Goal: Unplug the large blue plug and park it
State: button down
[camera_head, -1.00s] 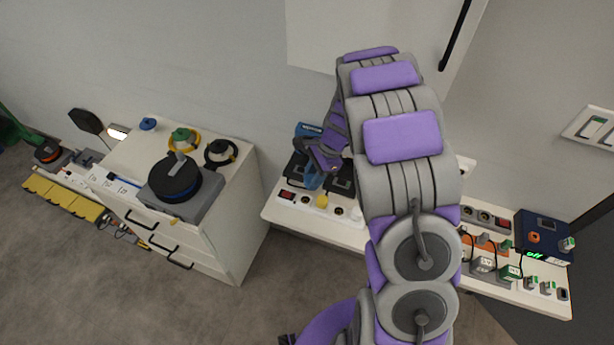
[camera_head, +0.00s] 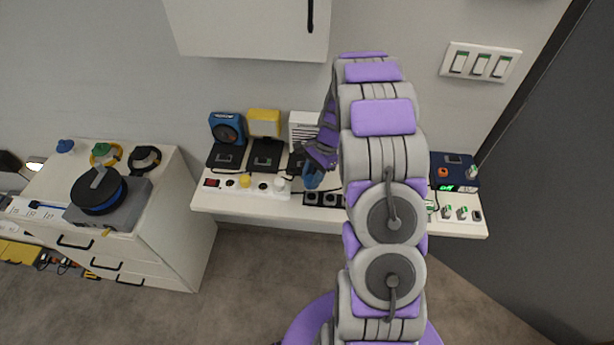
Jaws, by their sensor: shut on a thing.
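My gripper (camera_head: 318,164) is at the far end of my arm, over the wall shelf. It is shut on a blue plug (camera_head: 312,180), which hangs below the jaws near the right end of the white power strip (camera_head: 254,186). The jaws are partly hidden by my own wrist. The plug appears apart from the white strip and just above the left end of a black socket strip (camera_head: 322,200); I cannot tell whether it touches anything. The white strip holds a yellow plug (camera_head: 245,181) and a white plug (camera_head: 281,184).
A blue fan (camera_head: 227,128), a yellow device (camera_head: 263,122) and a white slatted device (camera_head: 303,129) stand behind the strips. A cabinet (camera_head: 250,30) hangs above. A drawer unit (camera_head: 185,215) with cable reels stands at left. My arm hides the shelf's middle right.

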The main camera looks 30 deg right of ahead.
jog(key=shift+d+f+b, duration=0.35)
jog(key=shift+d+f, duration=0.1)
jog(key=shift+f, duration=0.2)
jog(key=shift+d+f+b, duration=0.3)
jog(key=shift+d+f, duration=0.1)
jog(key=shift+f, duration=0.55)
jog(key=shift+a+f+b, duration=0.8)
jog(key=shift+f, duration=0.1)
jog(key=shift+d+f, duration=0.1)
jog(key=shift+d, duration=0.55)
jog(key=shift+a+r+p, duration=0.2)
jog(key=shift+a+p, duration=0.15)
jog(key=shift+a, duration=0.25)
jog(key=shift+d+p, duration=0.4)
jog(key=shift+p, duration=0.2)
jog(key=shift+a+f+p, duration=0.1)
jog(key=shift+f+p, duration=0.65)
dwell(0.4)
